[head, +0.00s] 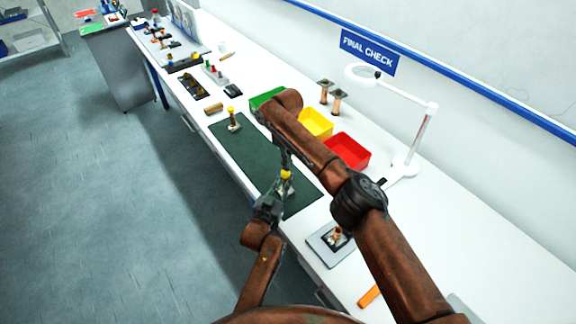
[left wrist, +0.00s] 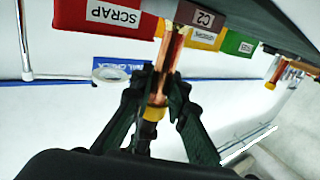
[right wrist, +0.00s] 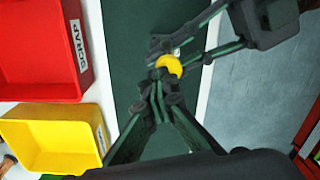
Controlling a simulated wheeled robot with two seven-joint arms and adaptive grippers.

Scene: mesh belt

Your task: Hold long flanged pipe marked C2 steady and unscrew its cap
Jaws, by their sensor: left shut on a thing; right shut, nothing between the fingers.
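The long flanged copper pipe (left wrist: 170,60) marked C2 shows in the left wrist view, its label (left wrist: 203,19) at the flange end near the dark green mat. Its yellow cap (left wrist: 153,113) is at the opposite end, and shows in the head view (head: 286,174) above my left gripper. My left gripper (left wrist: 155,92) is shut on the pipe, fingers on both sides, over the mat. My right gripper (right wrist: 160,92) is shut and empty, its tips close to the yellow cap (right wrist: 169,66); I cannot tell whether they touch. The lower part of the pipe is mostly hidden in the head view.
The green mat (head: 246,150) lies on the white bench. Red (head: 348,152), yellow (head: 318,122) and green (head: 264,98) bins stand behind it. A magnifier lamp (head: 420,140) is at the right. A yellow-topped part (head: 233,121) stands at the mat's far end. A grey plate (head: 322,247) lies nearer.

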